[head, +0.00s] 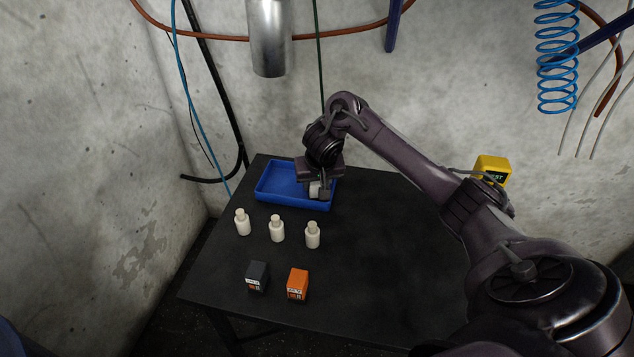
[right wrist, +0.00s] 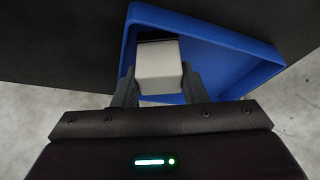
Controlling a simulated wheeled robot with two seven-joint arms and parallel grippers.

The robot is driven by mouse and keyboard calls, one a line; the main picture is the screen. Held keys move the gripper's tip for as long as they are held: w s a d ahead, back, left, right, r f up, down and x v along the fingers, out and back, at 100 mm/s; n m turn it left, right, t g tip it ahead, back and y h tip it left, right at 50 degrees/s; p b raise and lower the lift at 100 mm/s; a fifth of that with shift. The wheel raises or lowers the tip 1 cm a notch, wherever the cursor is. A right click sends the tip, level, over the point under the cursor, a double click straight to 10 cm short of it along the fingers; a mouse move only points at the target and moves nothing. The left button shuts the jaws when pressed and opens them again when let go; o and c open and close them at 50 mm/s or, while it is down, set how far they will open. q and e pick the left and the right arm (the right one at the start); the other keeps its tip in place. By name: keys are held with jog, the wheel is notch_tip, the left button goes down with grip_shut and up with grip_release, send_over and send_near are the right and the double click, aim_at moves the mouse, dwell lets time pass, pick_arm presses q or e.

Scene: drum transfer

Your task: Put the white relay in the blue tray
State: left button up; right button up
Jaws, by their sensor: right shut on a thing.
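The white relay (right wrist: 158,64) is a small pale block between the fingers of my right gripper (right wrist: 157,88) in the right wrist view. In the head view the right gripper (head: 318,193) is at the right part of the blue tray (head: 270,196), and a bit of the white relay (head: 314,188) shows beside its finger. The gripper is shut on the relay. The relay is over or inside the tray, near one wall; I cannot tell whether it touches the floor. The blue tray (right wrist: 225,37) fills the upper right of the wrist view. My left gripper is not in view.
Several things stand on the dark table (head: 385,270): white bottles (head: 277,230) in a row in front of the tray, a dark grey relay (head: 257,277) and an orange relay (head: 297,284) nearer the front edge. The table's right side looks clear. A yellow device (head: 492,170) is behind my right arm.

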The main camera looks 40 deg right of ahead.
jog(key=o, duration=0.7)
jog(key=shift+f, duration=0.1)
jog(key=shift+o, duration=0.2)
jog(key=shift+r, duration=0.4)
jog(key=p+v, duration=0.9)
jog(key=v, duration=0.2)
jog(key=shift+s+r, duration=0.2)
jog(key=shift+r, duration=0.05)
jog(key=shift+a, duration=0.1)
